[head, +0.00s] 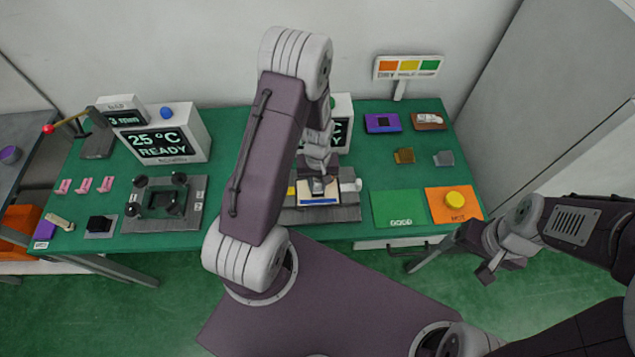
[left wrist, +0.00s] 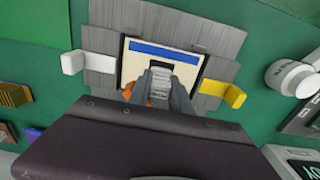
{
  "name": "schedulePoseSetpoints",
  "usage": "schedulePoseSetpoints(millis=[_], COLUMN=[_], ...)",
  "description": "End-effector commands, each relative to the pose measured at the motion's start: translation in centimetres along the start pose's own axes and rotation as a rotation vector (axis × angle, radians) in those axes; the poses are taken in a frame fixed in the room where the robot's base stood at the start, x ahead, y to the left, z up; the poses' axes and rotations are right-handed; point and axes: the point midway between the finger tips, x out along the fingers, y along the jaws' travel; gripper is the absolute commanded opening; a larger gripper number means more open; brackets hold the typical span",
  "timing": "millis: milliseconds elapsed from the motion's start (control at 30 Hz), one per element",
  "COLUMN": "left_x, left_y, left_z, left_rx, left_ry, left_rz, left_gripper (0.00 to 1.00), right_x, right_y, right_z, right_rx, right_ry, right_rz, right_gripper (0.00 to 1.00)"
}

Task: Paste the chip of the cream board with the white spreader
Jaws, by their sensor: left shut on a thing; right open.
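The cream board (head: 305,187) lies in a grey fixture on the green table, with a blue strip along one edge. In the left wrist view the cream board (left wrist: 133,66) shows a dark chip (left wrist: 156,62) in its middle, partly covered by my gripper. My left gripper (head: 318,187) points down over the board. It is shut on a pale piece, seemingly the white spreader (left wrist: 160,78), mostly hidden between the fingers; contact with the chip cannot be told. My right gripper (head: 488,270) is open and empty, off the table's front right edge.
The fixture has a white tab (left wrist: 85,62) and a yellow tab (left wrist: 225,92). A display reading 25 °C READY (head: 165,138) stands back left.

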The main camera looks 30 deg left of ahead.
Motion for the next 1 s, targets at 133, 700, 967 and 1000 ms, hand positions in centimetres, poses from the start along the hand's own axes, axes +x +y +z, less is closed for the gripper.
schedulePoseSetpoints(millis=[133, 700, 967, 1000], left_x=[0.2, 0.2, 0.2, 0.2], left_y=[0.0, 1.1, 0.8, 0.6], left_z=[0.0, -0.4, -0.4, -0.4], left_rx=[0.0, 0.0, -0.001, -0.001], left_ry=[0.0, 0.0, 0.0, 0.0], left_rz=[0.0, 0.0, 0.0, 0.0], left_gripper=[0.0, 0.0, 0.0, 0.0], right_x=[0.2, 0.0, 0.0, 0.0], right_y=[0.0, 0.0, 0.0, 0.0], right_z=[0.0, 0.0, 0.0, 0.0], right_rx=[0.0, 0.0, 0.0, 0.0], right_ry=[0.0, 0.0, 0.0, 0.0], right_rz=[0.0, 0.0, 0.0, 0.0], right_gripper=[0.79, 0.79, 0.79, 0.79])
